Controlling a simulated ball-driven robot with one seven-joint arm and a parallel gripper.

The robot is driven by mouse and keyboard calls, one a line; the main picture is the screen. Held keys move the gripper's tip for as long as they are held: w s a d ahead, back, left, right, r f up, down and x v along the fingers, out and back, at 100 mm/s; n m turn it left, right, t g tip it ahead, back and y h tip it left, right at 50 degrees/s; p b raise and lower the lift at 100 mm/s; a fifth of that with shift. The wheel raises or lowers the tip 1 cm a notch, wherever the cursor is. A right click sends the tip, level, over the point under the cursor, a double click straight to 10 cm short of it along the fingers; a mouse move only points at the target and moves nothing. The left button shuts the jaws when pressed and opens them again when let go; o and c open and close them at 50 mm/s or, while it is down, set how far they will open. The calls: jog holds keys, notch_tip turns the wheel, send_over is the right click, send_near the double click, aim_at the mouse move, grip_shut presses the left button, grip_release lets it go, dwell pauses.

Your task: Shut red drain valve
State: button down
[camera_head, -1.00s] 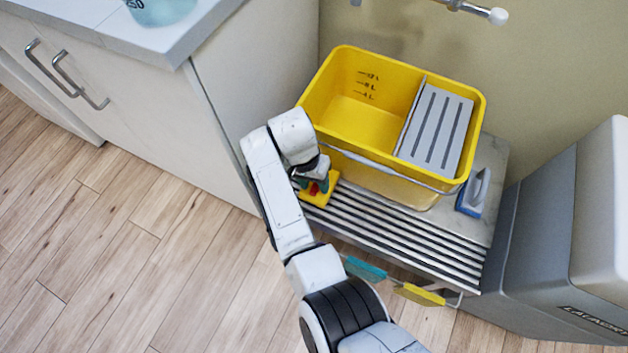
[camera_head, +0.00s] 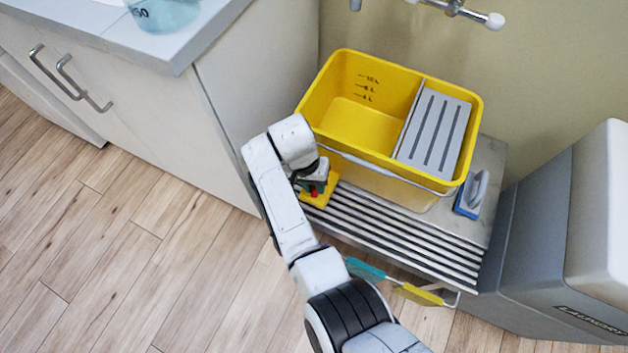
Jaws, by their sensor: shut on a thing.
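A small red part, which looks like the red drain valve (camera_head: 314,192), shows just below my gripper (camera_head: 312,186). It sits over a yellow plate (camera_head: 322,195) at the left end of the grey slatted rack. My gripper points down at it from the upper left and is shut on it. The fingers and most of the valve are hidden by my wrist, so the valve's turn angle cannot be told.
A yellow bucket (camera_head: 350,118) with a grey wringer insert (camera_head: 434,130) stands right behind my gripper. A white cabinet (camera_head: 130,100) stands close on the left, a grey bin (camera_head: 550,240) at right. Cloths (camera_head: 418,294) hang in front.

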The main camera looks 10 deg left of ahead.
aim_at(314, 194)
jog(key=n+p, duration=0.3)
jog(key=shift+s+d+r+t, duration=0.1)
jog(key=shift+d+r+t, duration=0.1)
jog(key=shift+t, duration=0.1)
jog(key=n+p, duration=0.3)
jog(key=n, duration=0.2)
jog(key=shift+d+t, duration=0.1)
jog(key=shift+t, duration=0.3)
jog(key=n+p, duration=0.1)
jog(key=n, duration=0.2)
jog(key=shift+f+t+y+p, duration=0.1)
jog(key=shift+t+y+p, duration=0.2)
jog(key=shift+y+p, duration=0.1)
jog(key=shift+d+n+y+p, duration=0.1)
jog(key=shift+n+y+p, duration=0.4)
jog(key=shift+n, duration=1.5)
jog(key=shift+f, duration=0.1)
jog(key=c, duration=1)
grip_release()
notch_tip(314, 194, up, 11)
jog(key=s+p, duration=0.2)
jog(key=p, duration=0.2)
jog(key=shift+a+f, duration=0.2)
jog(key=shift+a, duration=0.15)
